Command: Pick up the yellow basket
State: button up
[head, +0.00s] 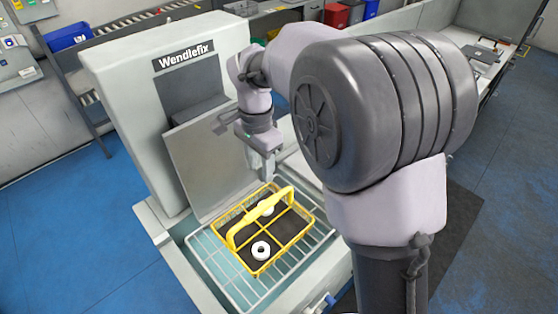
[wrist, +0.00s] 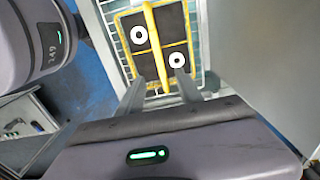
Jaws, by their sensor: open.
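The yellow basket (head: 291,243) sits upright on a wire rack in the head view, in front of the Wendlefix machine. It has a yellow handle across its middle and dark compartments. Two white ring-shaped parts lie in it, one nearer (head: 261,250) and one farther (head: 267,208). The basket also shows at the top of the wrist view (wrist: 185,25), with its handle (wrist: 155,45) running between my fingers. My gripper (head: 265,170) is above the basket, pointing down. In the wrist view my gripper (wrist: 158,85) is open, with the fingers on either side of the handle's line. I see no contact.
The wire rack (head: 215,270) lies in a tray on the machine. The white Wendlefix machine (head: 120,90) stands close on the left, with a tilted grey panel (head: 205,165). Blue floor (head: 70,240) is open at the left. A conveyor (head: 130,30) runs behind.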

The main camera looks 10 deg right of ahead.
aim_at(261, 206)
jog(key=f+b, duration=0.1)
jog(key=f, duration=0.4)
jog(key=f+b, duration=0.2)
jog(key=f, duration=0.4)
jog(key=f+b, duration=0.2)
jog(key=f, duration=0.4)
jog(key=shift+s+a+f, duration=0.15)
jog(key=shift+s+a, duration=0.1)
jog(key=shift+s, duration=0.05)
jog(key=shift+f+b, duration=0.25)
jog(key=shift+b, duration=0.2)
grip_shut()
dwell(0.6)
